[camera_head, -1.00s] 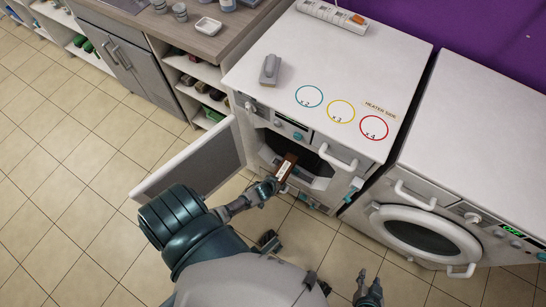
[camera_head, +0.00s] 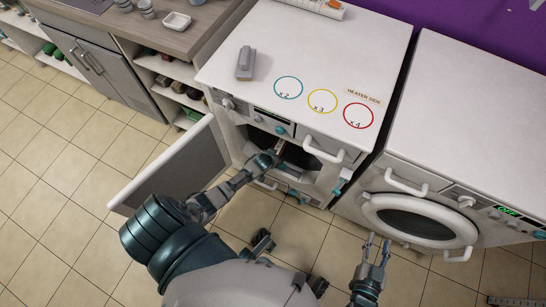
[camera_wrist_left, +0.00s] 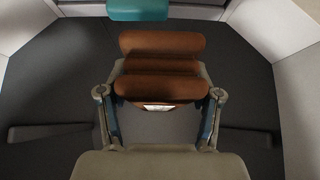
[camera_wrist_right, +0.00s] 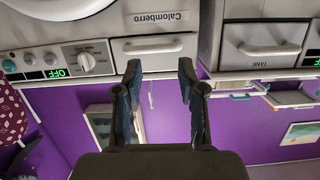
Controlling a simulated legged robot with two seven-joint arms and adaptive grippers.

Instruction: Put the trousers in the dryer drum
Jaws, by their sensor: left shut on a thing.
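The trousers (camera_wrist_left: 162,87) show in the left wrist view as a brown folded bundle with a white label. My left gripper (camera_wrist_left: 160,98) is shut on them, one finger at each side. In the head view my left gripper (camera_head: 277,155) reaches into the dryer's front opening, and the trousers are mostly hidden there. The dryer (camera_head: 300,85) is the left white machine, its door (camera_head: 180,170) swung open to the left. The dark drum (camera_wrist_left: 60,75) surrounds the trousers in the left wrist view. My right gripper (camera_head: 377,247) is open and empty in front of the right machine.
A washing machine (camera_head: 470,130) with a closed round door (camera_head: 420,222) stands to the right. A grey block (camera_head: 245,62) and coloured circles are on the dryer top. Shelves (camera_head: 170,85) stand left of the dryer. The tiled floor at left is clear.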

